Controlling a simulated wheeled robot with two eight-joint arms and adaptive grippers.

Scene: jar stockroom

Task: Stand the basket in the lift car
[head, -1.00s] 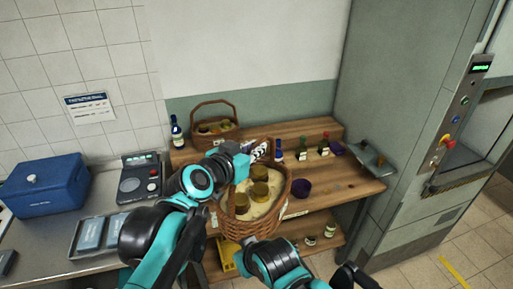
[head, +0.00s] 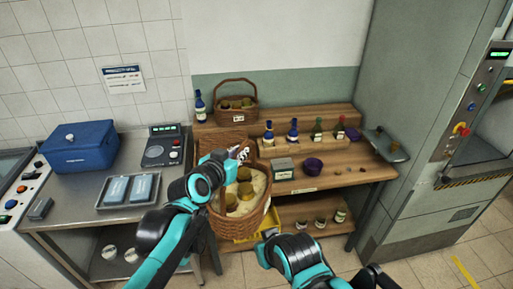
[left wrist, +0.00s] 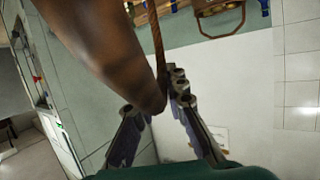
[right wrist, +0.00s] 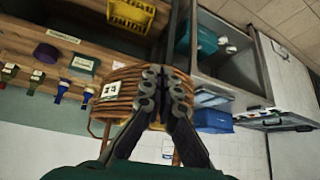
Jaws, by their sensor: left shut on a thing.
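My left gripper (head: 242,154) is shut on the brown wicker basket (head: 232,226) near its upper rim or handle; the exact hold is partly hidden. The basket has a cream lining and several jars with gold-brown lids. It hangs in front of the wooden rack. In the left wrist view a big dark brown piece and a thin wicker strand (left wrist: 155,28) lie at my left fingers (left wrist: 170,92). My right gripper (right wrist: 165,82) looks shut and empty in the right wrist view; its fingers are hidden in the head view. The lift car (head: 495,135) opens in the grey-green housing at far right.
A second basket (head: 235,113) stands on the rack's upper shelf (head: 285,115), beside several bottles. A steel counter with a blue box (head: 80,150) and scale (head: 163,150) is left. Floor shows before the lift.

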